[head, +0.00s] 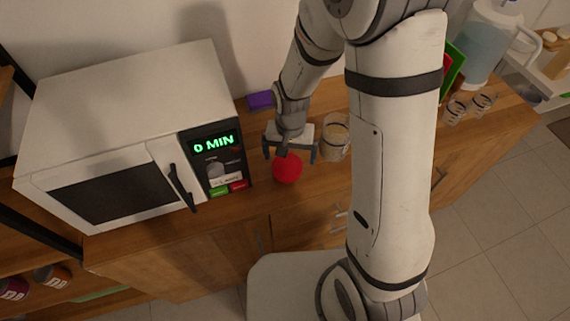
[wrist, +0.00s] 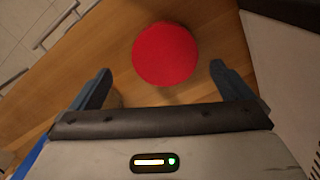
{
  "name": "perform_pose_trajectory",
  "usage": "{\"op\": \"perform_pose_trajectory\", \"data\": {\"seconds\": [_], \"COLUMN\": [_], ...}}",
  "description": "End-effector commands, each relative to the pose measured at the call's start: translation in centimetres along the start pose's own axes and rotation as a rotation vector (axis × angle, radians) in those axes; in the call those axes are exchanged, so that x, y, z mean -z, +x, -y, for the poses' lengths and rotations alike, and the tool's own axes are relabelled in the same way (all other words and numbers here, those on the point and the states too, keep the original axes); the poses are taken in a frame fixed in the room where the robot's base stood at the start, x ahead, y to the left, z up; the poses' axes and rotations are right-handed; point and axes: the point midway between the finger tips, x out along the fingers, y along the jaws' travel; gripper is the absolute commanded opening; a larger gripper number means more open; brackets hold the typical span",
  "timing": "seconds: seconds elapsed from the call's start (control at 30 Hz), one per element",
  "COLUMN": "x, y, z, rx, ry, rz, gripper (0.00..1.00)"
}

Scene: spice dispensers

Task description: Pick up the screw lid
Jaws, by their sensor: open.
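The round red screw lid (head: 288,168) is on the wooden counter, just right of the microwave; I cannot tell whether anything is under it. In the wrist view the lid (wrist: 165,54) appears as a full red disc, ahead of and between the fingers. My gripper (head: 290,155) is open and empty, with its fingers spread just behind the lid in the head view. In the wrist view my gripper (wrist: 158,72) has one finger on each side, both apart from the lid.
A white microwave (head: 130,120) reading 0 MIN stands close on the left. A glass jar (head: 336,138) with beige contents stands just right of my gripper. A purple block (head: 260,100) lies behind. Small glasses (head: 470,106) and a pitcher (head: 490,45) are farther right.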

Motion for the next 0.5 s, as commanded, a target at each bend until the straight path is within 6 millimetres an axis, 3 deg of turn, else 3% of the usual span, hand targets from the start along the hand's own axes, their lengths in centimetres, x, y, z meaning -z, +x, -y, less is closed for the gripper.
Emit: {"op": "perform_pose_trajectory", "data": {"seconds": [0.5], "x": [0.1], "y": [5.4], "z": [0.5], "rx": [-0.001], "ry": [0.001], "rz": [0.002], "gripper": [1.00]}}
